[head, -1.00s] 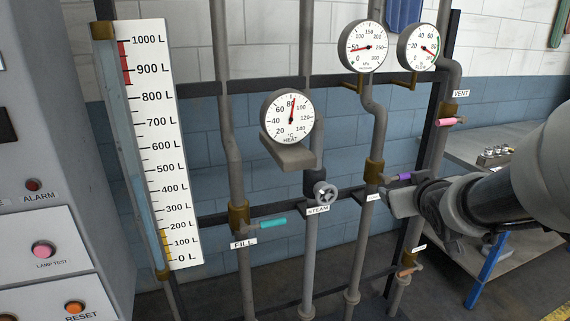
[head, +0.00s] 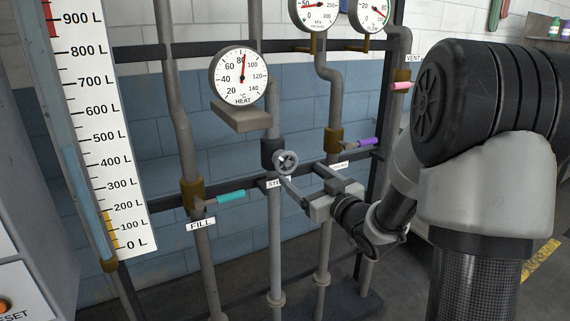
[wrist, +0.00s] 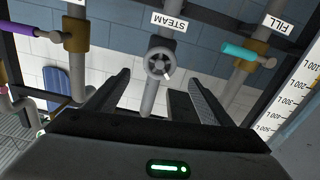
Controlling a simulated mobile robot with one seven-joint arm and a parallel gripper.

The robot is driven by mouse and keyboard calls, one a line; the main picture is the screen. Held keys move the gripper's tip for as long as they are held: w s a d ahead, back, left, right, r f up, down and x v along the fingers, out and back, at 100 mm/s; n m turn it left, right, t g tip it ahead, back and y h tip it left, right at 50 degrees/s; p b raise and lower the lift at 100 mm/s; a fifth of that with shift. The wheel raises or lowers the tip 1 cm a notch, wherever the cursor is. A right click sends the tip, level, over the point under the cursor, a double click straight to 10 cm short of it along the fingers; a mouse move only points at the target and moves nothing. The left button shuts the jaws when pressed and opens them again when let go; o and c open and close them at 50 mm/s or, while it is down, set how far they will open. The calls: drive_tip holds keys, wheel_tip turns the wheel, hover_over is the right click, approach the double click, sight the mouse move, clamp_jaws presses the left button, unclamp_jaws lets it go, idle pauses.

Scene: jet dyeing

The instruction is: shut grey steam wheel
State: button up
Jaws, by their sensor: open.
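The grey steam wheel (head: 286,161) is a small round handwheel on a dark valve body on the vertical steam pipe, below the heat gauge. Its STEAM label (head: 273,183) is partly hidden by my gripper. My gripper (head: 307,185) is open and empty, just to the right of and below the wheel in the head view. In the wrist view the wheel (wrist: 160,64) shows ahead of the gap between my two fingers (wrist: 152,92), apart from both. The picture there is upside down.
The fill valve's teal handle (head: 230,196) is left of the wheel. A purple handle (head: 367,142) is on the pipe to the right, and a pink vent handle (head: 401,86) is farther right. The heat gauge (head: 240,76) hangs above on a grey bracket (head: 240,117).

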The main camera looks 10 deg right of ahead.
sight(289, 163)
drive_tip(key=b+x, duration=0.1)
drive_tip(key=x, duration=0.9)
drive_tip(key=shift+w+a, duration=0.1)
drive_tip(key=shift+w, duration=0.3)
drive_tip(key=c, duration=1)
drive_tip(key=shift+c, duration=0.2)
drive_tip(key=m+p, duration=0.2)
drive_tip(key=m, duration=0.2)
drive_tip(key=shift+m, duration=0.3)
drive_tip(key=shift+f+m+p, duration=0.15)
drive_tip(key=shift+m+p, duration=1)
drive_tip(key=shift+m, duration=0.95)
